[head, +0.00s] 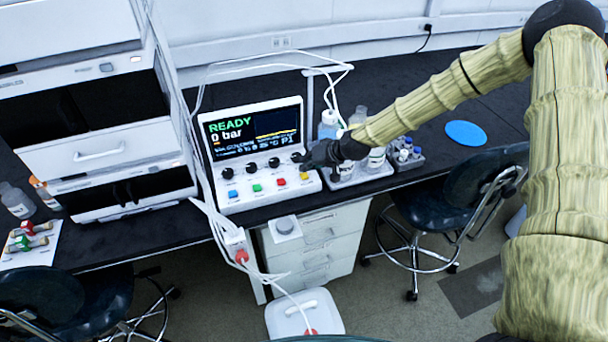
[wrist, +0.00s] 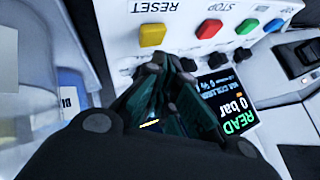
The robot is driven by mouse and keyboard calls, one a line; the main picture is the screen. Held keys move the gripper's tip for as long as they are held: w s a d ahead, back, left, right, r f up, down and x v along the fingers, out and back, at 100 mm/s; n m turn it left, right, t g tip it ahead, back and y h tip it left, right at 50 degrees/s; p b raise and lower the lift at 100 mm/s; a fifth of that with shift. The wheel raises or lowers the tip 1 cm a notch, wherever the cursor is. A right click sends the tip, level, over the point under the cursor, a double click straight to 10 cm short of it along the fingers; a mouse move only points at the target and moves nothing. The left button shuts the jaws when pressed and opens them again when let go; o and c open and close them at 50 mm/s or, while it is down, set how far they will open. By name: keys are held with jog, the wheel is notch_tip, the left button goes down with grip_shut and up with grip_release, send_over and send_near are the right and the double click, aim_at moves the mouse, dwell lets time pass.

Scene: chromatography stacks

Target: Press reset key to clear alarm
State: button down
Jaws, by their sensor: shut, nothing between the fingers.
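The control box (head: 226,193) stands on the dark bench, with a lit screen (head: 252,133) reading READY and 0 bar. Below the screen are black knobs and a row of coloured keys. The yellow key (head: 304,176) is at the right end of the row. In the wrist view, the yellow key (wrist: 153,34) sits beside the label RESET. A red key (wrist: 209,28) is beside STOP. My gripper (head: 310,160) is shut and empty, by the right end of the knob row. In the wrist view, my gripper (wrist: 165,62) points toward the panel, apart from the yellow key.
Bottles in a white tray (head: 368,178) and a grey vial rack (head: 405,153) stand right of the box. A tall white instrument stack (head: 100,150) is on the left. White tubing (head: 200,100) loops around the box. A blue disc (head: 466,133) lies on the bench.

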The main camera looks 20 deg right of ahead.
jog(key=shift+r, duration=0.1)
jog(key=shift+r+p, duration=1.45)
jog(key=shift+r, duration=0.95)
jog(key=shift+a, duration=0.1)
